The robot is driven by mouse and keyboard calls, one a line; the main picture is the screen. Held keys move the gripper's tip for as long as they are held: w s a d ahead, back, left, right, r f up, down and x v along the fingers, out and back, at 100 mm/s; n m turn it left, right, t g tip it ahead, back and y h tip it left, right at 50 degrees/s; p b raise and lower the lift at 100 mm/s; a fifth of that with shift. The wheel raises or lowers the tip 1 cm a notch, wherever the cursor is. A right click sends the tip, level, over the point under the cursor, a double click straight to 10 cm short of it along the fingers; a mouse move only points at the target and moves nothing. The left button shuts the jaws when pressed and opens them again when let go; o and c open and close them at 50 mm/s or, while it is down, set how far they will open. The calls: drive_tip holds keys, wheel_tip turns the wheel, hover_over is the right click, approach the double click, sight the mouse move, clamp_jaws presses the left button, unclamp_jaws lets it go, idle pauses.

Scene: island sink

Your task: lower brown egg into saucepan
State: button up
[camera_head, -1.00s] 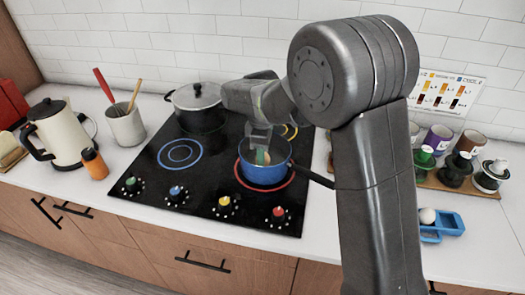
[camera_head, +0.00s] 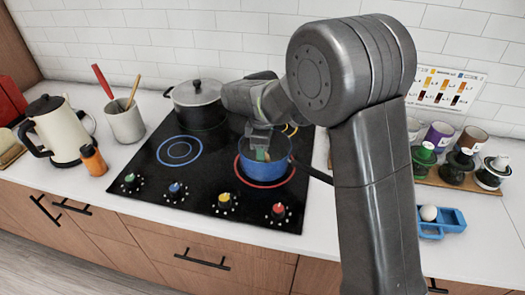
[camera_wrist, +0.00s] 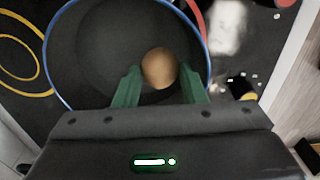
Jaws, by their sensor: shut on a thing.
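The blue saucepan (camera_head: 279,164) stands on the red-ringed burner of the cooktop. Its dark inside fills much of the wrist view, with a blue rim (camera_wrist: 208,50). My gripper (camera_head: 260,153) points down into the saucepan's opening. In the wrist view my gripper (camera_wrist: 160,82) has its two green fingers shut on the brown egg (camera_wrist: 160,66). The egg shows over the pan's dark inside, within the rim. Whether it touches the pan's bottom I cannot tell. In the head view the egg is mostly hidden by the fingers.
A lidded pot (camera_head: 199,103) stands on the back burner. A white egg (camera_head: 428,213) sits in a blue holder (camera_head: 451,221) at the right. Bottles and cups stand on a wooden board (camera_head: 457,184). The front-left burner (camera_head: 180,151) is empty. Knobs line the cooktop's front.

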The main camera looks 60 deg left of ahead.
drive_tip(key=shift+f+b, duration=0.6)
drive_tip(key=shift+f, duration=0.45)
idle(0.5)
drive_tip(key=o, duration=0.7)
wheel_tip(320, 180, up, 14)
drive_tip(key=shift+f+b, duration=0.1)
drive_tip(key=shift+b, duration=0.4)
